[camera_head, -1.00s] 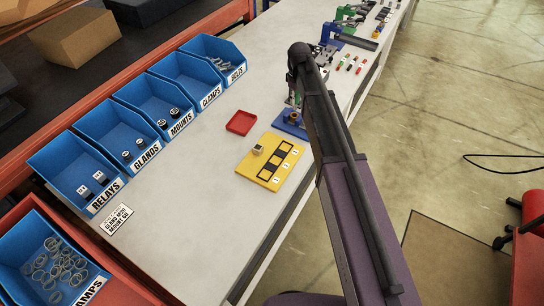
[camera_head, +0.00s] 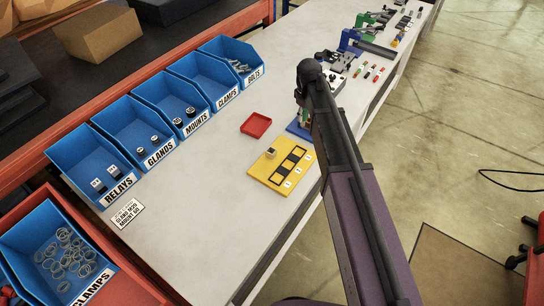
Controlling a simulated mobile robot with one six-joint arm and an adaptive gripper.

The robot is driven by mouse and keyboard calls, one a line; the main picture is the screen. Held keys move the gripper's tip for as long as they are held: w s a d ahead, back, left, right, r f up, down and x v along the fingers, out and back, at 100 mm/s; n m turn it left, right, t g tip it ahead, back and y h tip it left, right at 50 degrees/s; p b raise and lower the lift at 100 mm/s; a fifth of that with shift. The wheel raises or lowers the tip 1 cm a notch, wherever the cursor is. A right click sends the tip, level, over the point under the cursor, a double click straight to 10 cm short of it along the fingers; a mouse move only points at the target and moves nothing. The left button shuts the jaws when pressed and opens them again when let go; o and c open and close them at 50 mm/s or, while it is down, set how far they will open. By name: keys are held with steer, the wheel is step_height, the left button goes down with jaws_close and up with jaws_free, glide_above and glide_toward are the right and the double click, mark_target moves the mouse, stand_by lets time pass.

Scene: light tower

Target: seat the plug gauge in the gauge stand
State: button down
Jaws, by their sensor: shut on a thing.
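My arm crosses the right half of the view, and its wrist hides most of what lies beyond it. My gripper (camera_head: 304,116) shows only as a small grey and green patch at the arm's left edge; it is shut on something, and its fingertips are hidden. The plug gauge cannot be made out clearly. A blue base (camera_head: 294,130), likely the gauge stand, lies on the bench just below the gripper, mostly covered by my arm. Whether the gauge touches the stand cannot be seen.
A yellow board (camera_head: 266,176) with dark squares and a small block lies left of my arm. A red tray (camera_head: 256,125) is behind it. Labelled blue bins (camera_head: 92,172) line the bench's far side. Fixtures (camera_head: 350,42) stand farther along.

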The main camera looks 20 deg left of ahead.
steer(key=s+a+f+b, duration=0.1)
steer(key=s, duration=2.4)
steer(key=shift+s, duration=0.3)
steer(key=w+a, duration=0.2)
steer(key=w, duration=0.2)
steer(key=w+a+f+b, duration=0.1)
steer(key=w+a, duration=0.2)
steer(key=w, duration=0.1)
steer(key=w+a, duration=0.2)
steer(key=w, duration=0.3)
steer(key=shift+a+f, duration=0.15)
steer(key=shift+f, duration=0.05)
steer(key=shift+s, duration=0.1)
steer(key=shift+w+a, duration=0.25)
steer(key=shift+w, duration=0.2)
steer(key=shift+w+a+f+b, duration=0.1)
steer(key=shift+w+f+b, duration=0.15)
steer(key=shift+b, duration=0.2)
steer(key=shift+s+f+b, duration=0.1)
steer(key=shift+f+b, duration=1.45)
steer(key=shift+f, duration=0.05)
steer(key=shift+f, duration=0.1)
